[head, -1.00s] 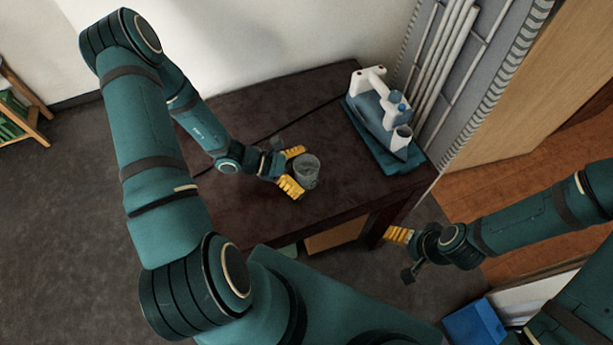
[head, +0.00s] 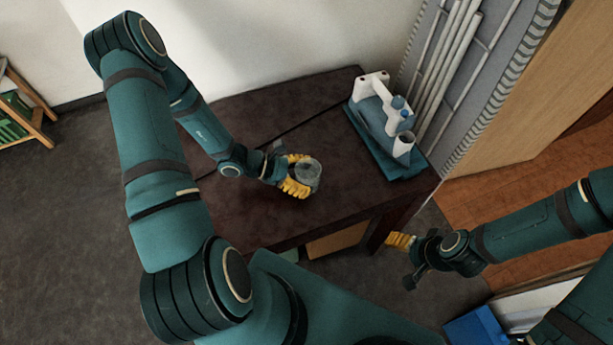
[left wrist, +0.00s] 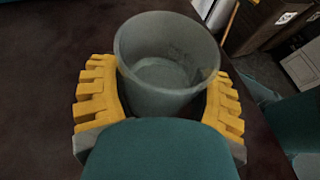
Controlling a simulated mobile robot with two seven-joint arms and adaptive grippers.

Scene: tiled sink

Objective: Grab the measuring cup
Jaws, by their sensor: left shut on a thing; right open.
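The measuring cup (head: 309,174) is a clear grey, open-topped cup over the dark table, near its front edge. In the left wrist view the cup (left wrist: 166,62) looks empty, with faint markings on its inner wall. My left gripper (head: 299,176) is shut on the cup. Its yellow fingers wrap the cup from both sides, and they also show in the left wrist view (left wrist: 162,105). I cannot tell whether the cup's base touches the table. My right gripper (head: 400,260) is open and empty, off the table's front right side.
A blue and white appliance (head: 383,115) stands on a teal base at the right end. White pipes (head: 450,60) run along the wall behind. A blue box (head: 474,328) is on the floor at bottom right.

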